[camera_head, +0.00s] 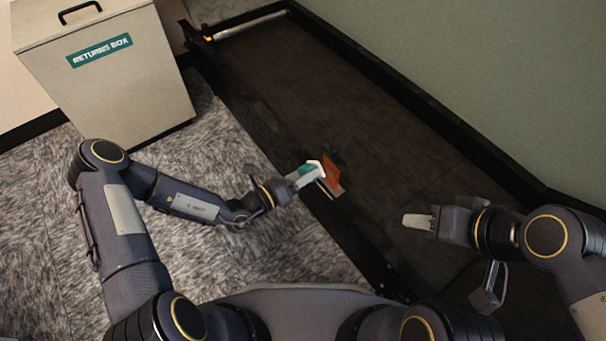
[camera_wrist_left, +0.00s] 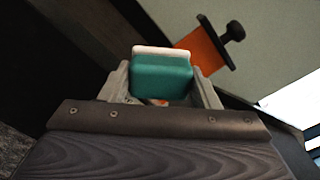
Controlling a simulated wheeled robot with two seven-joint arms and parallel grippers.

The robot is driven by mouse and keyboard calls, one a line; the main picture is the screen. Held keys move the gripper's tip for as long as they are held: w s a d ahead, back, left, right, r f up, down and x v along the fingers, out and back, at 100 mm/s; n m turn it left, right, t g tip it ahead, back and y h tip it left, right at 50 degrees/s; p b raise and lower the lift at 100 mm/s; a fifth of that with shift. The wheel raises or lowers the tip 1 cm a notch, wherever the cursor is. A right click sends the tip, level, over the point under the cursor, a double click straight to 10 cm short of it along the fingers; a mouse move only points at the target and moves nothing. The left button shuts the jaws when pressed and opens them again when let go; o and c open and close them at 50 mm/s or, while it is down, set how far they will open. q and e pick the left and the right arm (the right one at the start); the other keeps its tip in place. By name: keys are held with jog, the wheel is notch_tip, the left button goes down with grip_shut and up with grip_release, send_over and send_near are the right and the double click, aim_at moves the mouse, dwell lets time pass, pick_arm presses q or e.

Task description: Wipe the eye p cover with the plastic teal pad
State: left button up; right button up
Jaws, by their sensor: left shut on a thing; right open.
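My left gripper (camera_head: 305,175) is shut on the teal pad, which has a white layer on its far side. The teal pad (camera_wrist_left: 162,75) sits between the two fingers in the left wrist view. An orange plate (camera_head: 332,172) stands just beyond the pad at the edge of the dark belt. In the left wrist view the orange plate (camera_wrist_left: 205,46) is behind and to the right of the pad, with a black knob on it. I cannot tell whether it is the eye p cover, or whether pad and plate touch. My right gripper (camera_head: 418,221) is open and empty above the belt.
A dark belt (camera_head: 330,80) with a raised black frame runs diagonally beneath both grippers. A pale returns box (camera_head: 105,85) with a black handle stands at the upper left on the grey floor. A green wall (camera_head: 480,70) borders the belt on the right.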

pick_arm(q)
jog(key=shift+x, duration=0.9)
dwell(0.3)
